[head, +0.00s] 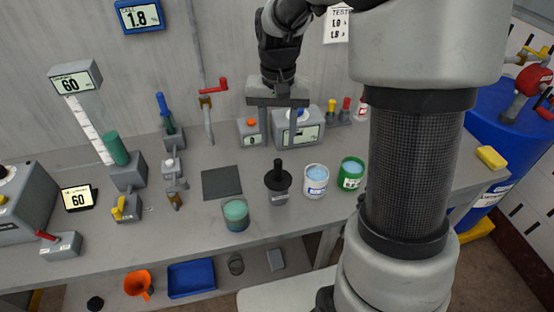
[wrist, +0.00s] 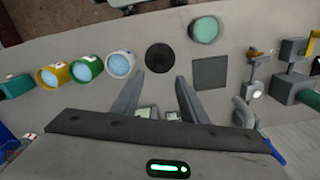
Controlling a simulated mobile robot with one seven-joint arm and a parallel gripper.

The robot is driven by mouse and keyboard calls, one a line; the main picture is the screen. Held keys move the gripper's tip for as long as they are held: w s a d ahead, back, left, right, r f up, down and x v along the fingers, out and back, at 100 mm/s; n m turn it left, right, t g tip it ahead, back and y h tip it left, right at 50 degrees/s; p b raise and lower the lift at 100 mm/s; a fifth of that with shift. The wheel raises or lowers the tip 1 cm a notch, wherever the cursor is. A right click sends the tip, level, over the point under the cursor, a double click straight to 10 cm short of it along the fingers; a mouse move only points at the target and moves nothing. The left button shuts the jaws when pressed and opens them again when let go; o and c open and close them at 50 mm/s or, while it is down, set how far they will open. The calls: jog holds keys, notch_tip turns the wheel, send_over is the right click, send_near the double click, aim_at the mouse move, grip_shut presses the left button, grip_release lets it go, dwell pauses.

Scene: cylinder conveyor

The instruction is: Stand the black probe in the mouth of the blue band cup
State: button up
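The black probe (head: 278,180) stands upright on the bench, with a thin handle and a wide dark disc. Its lower part sits over a grey body; I cannot tell whether that is a stand. In the wrist view the probe (wrist: 159,57) shows from above as a dark round disc. The blue band cup (head: 316,182) is white with blue lettering and pale blue contents, just right of the probe. It also shows in the wrist view (wrist: 120,65). My gripper (head: 278,122) is open and empty above the bench, behind the probe. Its fingers (wrist: 158,97) are spread wide.
A green band cup (head: 350,175) stands right of the blue one. A teal-filled cup (head: 236,216) stands front left of the probe, and a dark square mat (head: 222,183) lies left. Boxes with displays (head: 298,130) stand behind. My arm hides part of the bench's right side.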

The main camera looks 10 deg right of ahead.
aim_at(278, 160)
notch_tip(278, 160, down, 10)
jog(key=shift+f, duration=0.1)
dwell(0.4)
grip_shut()
jog(key=shift+r, duration=0.2)
jog(key=shift+r+p, duration=1.6)
jog(key=shift+r, duration=0.75)
jog(key=shift+r, duration=0.1)
jog(key=shift+r+p, duration=1.65)
jog(key=shift+r, duration=0.7)
